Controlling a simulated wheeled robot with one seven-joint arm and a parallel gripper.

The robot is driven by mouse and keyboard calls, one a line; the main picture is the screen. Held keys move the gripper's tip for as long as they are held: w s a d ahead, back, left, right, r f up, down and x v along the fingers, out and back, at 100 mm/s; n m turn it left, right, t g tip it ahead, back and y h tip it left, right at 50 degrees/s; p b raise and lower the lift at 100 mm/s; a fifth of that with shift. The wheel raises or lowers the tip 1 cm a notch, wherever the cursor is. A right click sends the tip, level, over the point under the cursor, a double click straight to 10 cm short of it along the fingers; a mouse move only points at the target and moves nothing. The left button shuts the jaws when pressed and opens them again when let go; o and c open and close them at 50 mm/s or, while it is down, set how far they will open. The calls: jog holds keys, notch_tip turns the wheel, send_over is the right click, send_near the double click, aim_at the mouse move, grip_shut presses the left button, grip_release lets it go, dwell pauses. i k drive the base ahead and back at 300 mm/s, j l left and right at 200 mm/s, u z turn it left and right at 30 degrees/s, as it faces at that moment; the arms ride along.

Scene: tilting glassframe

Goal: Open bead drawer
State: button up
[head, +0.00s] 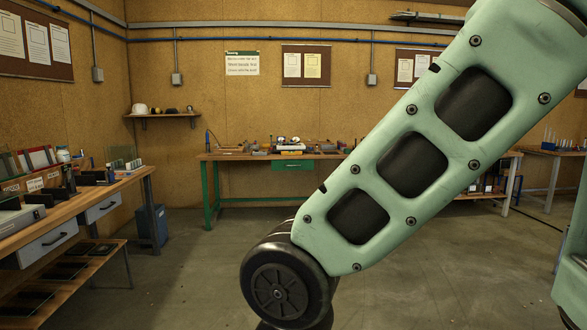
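Two grey drawers show under the left workbench (130,184): a nearer drawer (36,247) with a dark bar handle and a farther drawer (101,208). Both look shut. A green drawer (292,165) hangs under the bench at the back wall and also looks shut. I cannot tell which is the bead drawer; no label on a drawer front is readable. My green arm crosses the right half of the head view. My gripper is out of view.
The left bench carries racks and tools, with a lower shelf (93,270) below. A blue bin (151,225) stands past its end. The back bench (240,156) holds tools. The floor (185,270) between the benches is clear.

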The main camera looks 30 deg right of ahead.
aim_at(281, 164)
jog(key=i+l+z, duration=0.25)
jog(key=i+l, duration=0.15)
jog(key=i, duration=0.15)
jog(key=i+l+z, duration=0.3)
jog(key=i, duration=0.3)
jog(key=i+l+z, duration=0.25)
jog(key=i, duration=0.35)
jog(key=i+z, duration=0.3)
jog(key=i, duration=2.35)
jog(key=i+u, duration=0.2)
jog(key=i, duration=0.35)
jog(key=i+l+u, duration=0.15)
jog(key=i, duration=0.4)
jog(key=i+l+u, duration=0.2)
jog(key=i, duration=0.3)
jog(key=i+l+u, duration=0.8)
jog(key=i+j, duration=0.05)
jog(key=i, duration=0.05)
